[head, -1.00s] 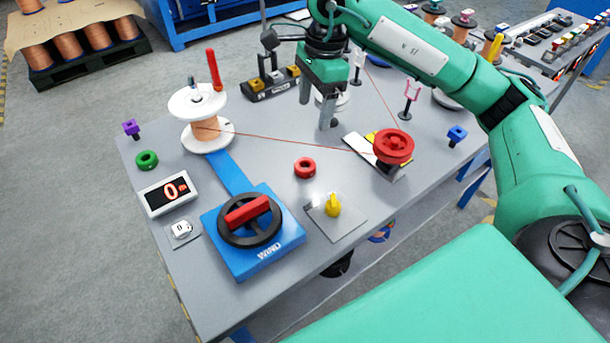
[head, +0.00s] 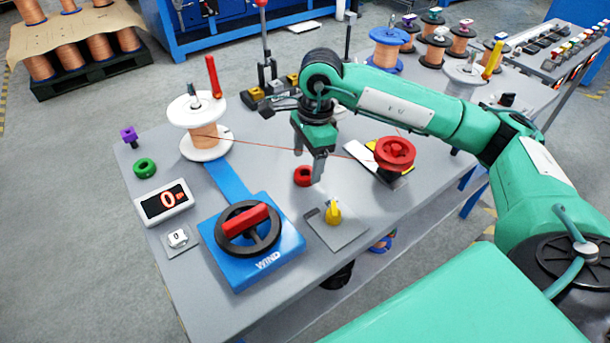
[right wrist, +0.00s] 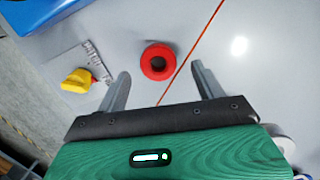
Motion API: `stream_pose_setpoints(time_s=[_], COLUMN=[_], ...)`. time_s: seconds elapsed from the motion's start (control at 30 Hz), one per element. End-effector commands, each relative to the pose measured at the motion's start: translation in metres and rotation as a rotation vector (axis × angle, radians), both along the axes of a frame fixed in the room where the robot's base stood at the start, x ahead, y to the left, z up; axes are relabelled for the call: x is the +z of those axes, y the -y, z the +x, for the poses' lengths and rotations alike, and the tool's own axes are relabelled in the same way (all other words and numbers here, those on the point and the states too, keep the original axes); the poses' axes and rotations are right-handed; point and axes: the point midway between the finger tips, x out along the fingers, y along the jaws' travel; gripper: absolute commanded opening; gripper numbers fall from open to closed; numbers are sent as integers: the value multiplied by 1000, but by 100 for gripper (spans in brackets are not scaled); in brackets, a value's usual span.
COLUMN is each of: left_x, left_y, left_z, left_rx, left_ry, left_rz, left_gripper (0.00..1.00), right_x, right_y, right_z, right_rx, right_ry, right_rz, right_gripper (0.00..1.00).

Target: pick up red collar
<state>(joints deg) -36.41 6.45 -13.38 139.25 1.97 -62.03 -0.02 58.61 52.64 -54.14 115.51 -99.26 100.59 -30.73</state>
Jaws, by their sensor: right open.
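The red collar (head: 303,177) is a small ring lying on the grey table, partly hidden by a finger in the head view. In the right wrist view the red collar (right wrist: 159,62) lies ahead of the fingertips, between their lines, with its dark hole facing up. My right gripper (head: 308,167) is open and empty above the table, close by the collar; its spread fingers also show in the right wrist view (right wrist: 160,78). I cannot tell its exact height. My left gripper is not in view.
A thin copper wire (head: 270,147) runs from the white spool (head: 205,148) past the collar toward the red pulley (head: 395,153). A yellow knob (head: 333,213) stands in front of the collar. The blue winder (head: 250,250) and a green collar (head: 145,168) are to the left.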

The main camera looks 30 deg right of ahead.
Motion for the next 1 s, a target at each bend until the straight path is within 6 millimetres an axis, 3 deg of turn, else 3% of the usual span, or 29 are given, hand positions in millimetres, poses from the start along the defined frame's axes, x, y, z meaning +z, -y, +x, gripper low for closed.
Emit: stream_pose_setpoints(time_s=[0.17, 0.4, 0.67, 1.0], left_x=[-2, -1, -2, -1], left_y=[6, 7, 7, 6], left_z=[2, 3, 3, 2], left_rx=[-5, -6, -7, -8], left_ry=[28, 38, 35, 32], left_rz=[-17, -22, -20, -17], left_gripper=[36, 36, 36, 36], right_x=[-27, -30, -29, -26], right_y=[-5, -5, -5, -5], right_z=[-2, -1, -2, -1], right_rx=[0, 1, 1, 1], right_ry=[-3, -1, -1, 0], right_rz=[0, 0, 0, 1], right_gripper=[69, 69, 22, 22])
